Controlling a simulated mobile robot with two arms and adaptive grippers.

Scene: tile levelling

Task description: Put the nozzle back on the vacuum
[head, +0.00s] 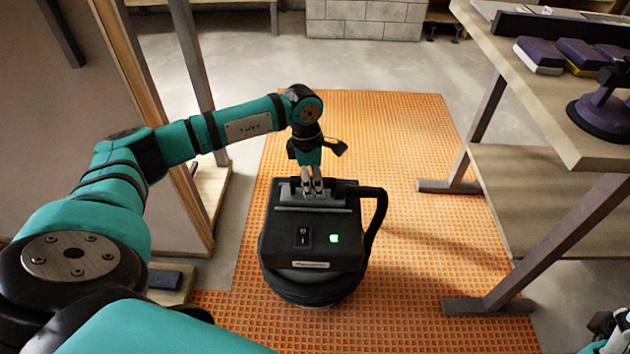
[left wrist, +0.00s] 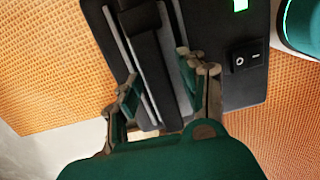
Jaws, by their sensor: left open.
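The black vacuum (head: 315,245) stands upright on the orange mat, with a green light and a rocker switch on its top. It also shows in the left wrist view (left wrist: 245,85). A dark bar (left wrist: 150,50), which looks like the nozzle, lies between grey strips at the vacuum's top; I cannot tell how well it is seated. My left gripper (head: 312,186) is open above this far part of the vacuum. In the left wrist view its fingers (left wrist: 158,75) stand on either side of the bar. Only a small part of my right arm's end shows at the lower right corner; its fingers are unclear.
A workbench (head: 575,148) with purple-topped blocks (head: 578,52) and a purple tool (head: 605,112) stands at the right. Its legs and low shelf are near the mat (head: 420,130). A wooden frame (head: 165,120) stands at the left. The mat behind the vacuum is clear.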

